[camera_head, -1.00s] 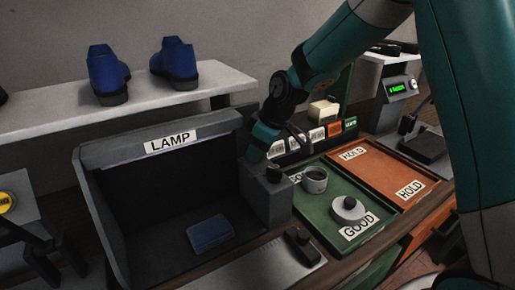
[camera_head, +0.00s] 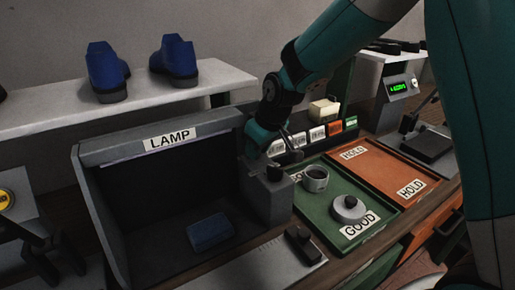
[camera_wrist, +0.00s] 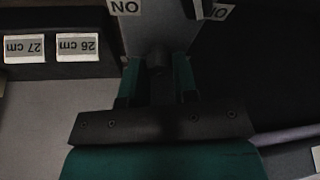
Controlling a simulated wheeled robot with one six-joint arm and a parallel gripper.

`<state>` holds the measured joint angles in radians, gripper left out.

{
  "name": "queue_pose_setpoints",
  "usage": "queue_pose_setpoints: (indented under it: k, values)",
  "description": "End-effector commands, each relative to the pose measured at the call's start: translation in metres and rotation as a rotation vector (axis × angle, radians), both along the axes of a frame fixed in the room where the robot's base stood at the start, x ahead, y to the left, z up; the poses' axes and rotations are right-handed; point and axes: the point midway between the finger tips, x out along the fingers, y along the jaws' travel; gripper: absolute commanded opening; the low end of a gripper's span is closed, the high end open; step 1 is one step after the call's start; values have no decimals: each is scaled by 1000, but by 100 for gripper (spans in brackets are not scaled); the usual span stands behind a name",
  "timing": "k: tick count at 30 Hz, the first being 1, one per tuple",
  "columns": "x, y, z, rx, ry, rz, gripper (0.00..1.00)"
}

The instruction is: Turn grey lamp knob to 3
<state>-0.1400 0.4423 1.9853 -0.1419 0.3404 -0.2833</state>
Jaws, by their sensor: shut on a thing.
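The lamp booth (camera_head: 130,146) is a dark grey open-fronted hood labelled LAMP. A grey box (camera_head: 268,203) stands at its right side, with a small dark knob (camera_head: 274,174) on top. My gripper (camera_head: 257,150) is at the back of this box in the head view, its fingertips largely hidden. In the wrist view, my gripper (camera_wrist: 157,82) has its two green fingers on either side of a small dark grey knob-like piece (camera_wrist: 158,60) and is shut on it. The number it points to cannot be read.
A blue block (camera_head: 210,232) lies inside the booth. Right of the box are a green GOOD tray (camera_head: 330,222) with round metal parts and an orange HOLD tray (camera_head: 385,170). A card rack (camera_head: 300,146) stands behind. Blue shoes (camera_head: 104,70) sit on the white shelf (camera_head: 40,115).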

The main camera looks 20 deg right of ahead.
Motion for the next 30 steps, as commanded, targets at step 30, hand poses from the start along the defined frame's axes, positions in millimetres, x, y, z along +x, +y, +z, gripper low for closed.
queue_pose_setpoints:
  k: [30]
  values:
    - [0, 1, 1, 1, 0, -161, 38]
